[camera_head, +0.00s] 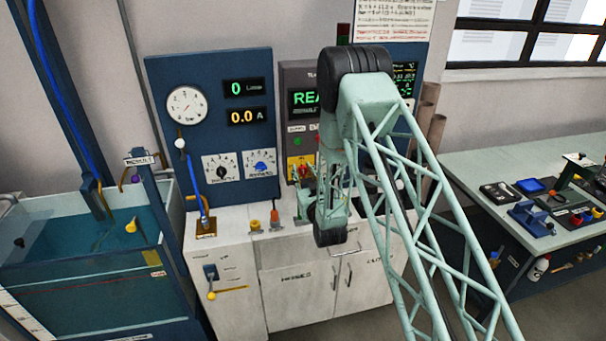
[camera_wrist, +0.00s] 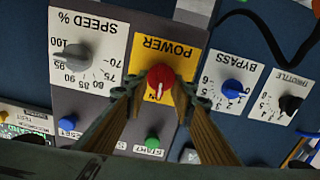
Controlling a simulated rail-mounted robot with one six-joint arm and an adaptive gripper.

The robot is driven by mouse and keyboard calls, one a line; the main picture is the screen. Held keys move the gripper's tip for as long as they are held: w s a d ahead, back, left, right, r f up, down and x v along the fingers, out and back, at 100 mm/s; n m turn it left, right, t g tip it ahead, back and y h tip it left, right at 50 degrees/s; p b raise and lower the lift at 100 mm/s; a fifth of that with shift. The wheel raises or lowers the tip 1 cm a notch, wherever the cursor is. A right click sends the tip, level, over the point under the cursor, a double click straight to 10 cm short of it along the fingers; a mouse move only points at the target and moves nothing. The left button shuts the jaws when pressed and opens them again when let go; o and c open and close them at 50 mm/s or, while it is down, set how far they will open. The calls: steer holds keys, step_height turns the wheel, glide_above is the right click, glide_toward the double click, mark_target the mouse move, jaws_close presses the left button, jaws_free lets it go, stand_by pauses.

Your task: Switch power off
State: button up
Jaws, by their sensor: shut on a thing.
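The red power knob (camera_wrist: 160,77) sits on a yellow plate (camera_wrist: 150,50) marked POWER, seen upside down in the wrist view. A white pointer mark shows on the knob's lower part in the picture, near the ON label. My gripper (camera_wrist: 160,90) is shut on the knob, one finger on each side. In the head view the yellow plate (camera_head: 294,170) is partly hidden by my arm. The grey control unit's display (camera_head: 303,99) is lit green, with its text partly covered by my arm.
The SPEED knob (camera_wrist: 76,57), blue BYPASS knob (camera_wrist: 233,88) and black THROTTLE knob (camera_wrist: 290,104) flank the power plate. Blue and green START (camera_wrist: 152,142) buttons lie close to my fingers. A water tank (camera_head: 90,240) stands left.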

steer(key=shift+f+n+b, duration=0.15)
steer(key=shift+n+b, duration=0.25)
steer(key=shift+b, duration=0.3)
steer(key=n+b, duration=0.1)
steer(key=b, duration=0.1)
steer(key=n+b, duration=0.1)
steer(key=b, duration=0.1)
steer(key=n+b, duration=0.2)
steer(key=b, duration=0.1)
steer(key=shift+a, duration=0.25)
steer(key=n+b, duration=0.2)
steer(key=b, duration=0.1)
steer(key=n+b, duration=0.2)
steer(key=b, duration=0.2)
steer(key=shift+s+a+f+n, duration=0.1)
steer(key=shift+a+f+n, duration=0.1)
steer(key=shift+n, duration=0.2)
steer(key=n+b, duration=0.4)
steer(key=b, duration=0.1)
steer(key=shift+f, duration=0.15)
steer(key=shift+n+b, duration=0.55)
steer(key=shift+n, duration=1.05)
steer(key=o, duration=0.8)
steer(key=shift+f, duration=0.1)
steer(key=shift+o, duration=0.2)
